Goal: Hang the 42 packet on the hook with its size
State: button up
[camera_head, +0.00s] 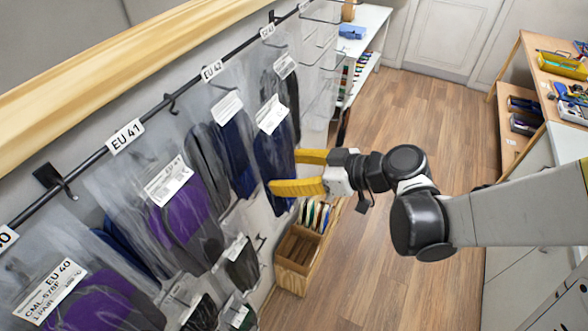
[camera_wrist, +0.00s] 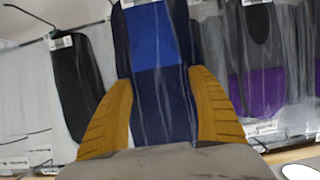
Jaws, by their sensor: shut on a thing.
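My gripper (camera_head: 285,172) has yellow fingers and is shut on a clear packet with dark blue insoles (camera_head: 270,152) and a white label whose size I cannot read. In the wrist view the packet (camera_wrist: 160,105) stands upright between the fingers (camera_wrist: 162,80). The EU 42 tag (camera_head: 212,70) is on the black rail, up and left of the held packet. Another blue-insole packet (camera_head: 232,150) hangs below that tag. I cannot tell whether the held packet's top touches a hook.
EU 41 (camera_head: 125,135) and EU 43 (camera_head: 267,30) tags flank EU 42. Packets with purple insoles (camera_head: 182,208) hang at the left. A packet with a dark insole (camera_wrist: 78,85) is left of my gripper in the wrist view. A wooden box (camera_head: 297,250) stands below. The floor at right is clear.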

jog(key=shift+w+a+f, duration=0.1)
jog(key=shift+w+a, duration=0.3)
jog(key=shift+a, duration=0.6)
jog(key=shift+w+a+f, duration=0.1)
jog(key=shift+w+a, duration=0.35)
jog(key=shift+a, duration=0.6)
jog(key=shift+w+a+f, duration=0.1)
jog(key=shift+w+a, duration=0.3)
jog(key=shift+a, duration=0.6)
jog(key=shift+w+a+f+b, duration=0.25)
jog(key=shift+a+f+b, duration=0.2)
jog(key=shift+a+b, duration=0.1)
jog(key=shift+f+b, duration=0.15)
jog(key=shift+b, duration=0.15)
jog(key=o, duration=1.3)
jog(key=shift+o, duration=0.2)
